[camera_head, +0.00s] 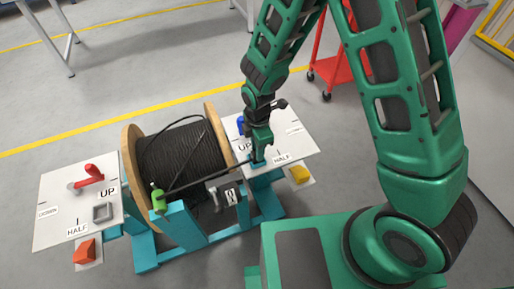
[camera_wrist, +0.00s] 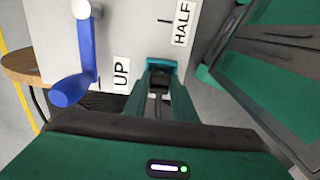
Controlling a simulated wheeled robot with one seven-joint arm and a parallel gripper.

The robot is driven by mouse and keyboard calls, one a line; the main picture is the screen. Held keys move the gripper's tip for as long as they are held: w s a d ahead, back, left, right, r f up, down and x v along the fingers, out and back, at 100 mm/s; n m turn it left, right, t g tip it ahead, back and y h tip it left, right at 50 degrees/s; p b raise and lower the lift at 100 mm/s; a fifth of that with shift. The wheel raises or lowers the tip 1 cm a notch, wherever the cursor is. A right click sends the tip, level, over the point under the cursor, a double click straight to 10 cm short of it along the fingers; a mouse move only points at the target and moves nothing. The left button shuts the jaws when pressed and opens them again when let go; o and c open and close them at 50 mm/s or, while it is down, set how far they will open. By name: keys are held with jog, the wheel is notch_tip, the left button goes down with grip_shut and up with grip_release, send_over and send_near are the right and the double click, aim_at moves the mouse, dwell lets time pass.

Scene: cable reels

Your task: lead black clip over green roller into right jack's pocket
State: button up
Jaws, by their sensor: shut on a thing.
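The black clip (camera_wrist: 159,82) is between the fingers of my gripper (camera_wrist: 158,88), which is shut on it. In the wrist view the clip is at the teal pocket (camera_wrist: 162,65) of the right jack; how deep it sits is hidden. In the head view my gripper (camera_head: 258,156) points down at the right jack's top, beside its white panel (camera_head: 285,141). The black cable runs as a straight line from my gripper leftward to the green roller (camera_head: 158,200) on the front of the stand. Whether it lies in the roller's groove is too small to tell.
The wooden reel (camera_head: 133,165) wound with black cable stands between two teal jacks. The left panel (camera_head: 55,205) has a red lever (camera_head: 90,174); the right panel has a blue lever (camera_wrist: 87,60). Orange (camera_head: 84,251) and yellow (camera_head: 300,174) blocks sit near the panels' front edges. A red cart stands behind.

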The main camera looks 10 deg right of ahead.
jog(key=o, duration=1.1)
notch_tip(320, 180, up, 11)
jog(key=shift+f, duration=0.15)
jog(key=s+d+r+m, duration=0.2)
jog(key=d+r+m, duration=0.4)
jog(key=d, duration=0.5)
jog(key=s+d+r+m, duration=0.1)
jog(key=d+r+m, duration=0.55)
jog(key=d, duration=0.45)
jog(key=s+d+r+m, duration=0.2)
jog(key=s+d+m, duration=0.2)
jog(key=s+m, duration=0.1)
jog(key=s+d+r+m, duration=0.1)
jog(key=s+d+m, duration=0.3)
jog(key=s, duration=0.3)
jog(key=s+d+r+m, duration=0.2)
jog(key=s+d+m, duration=0.2)
jog(key=s+m, duration=0.2)
jog(key=shift+d+r, duration=0.35)
jog(key=shift+d, duration=0.05)
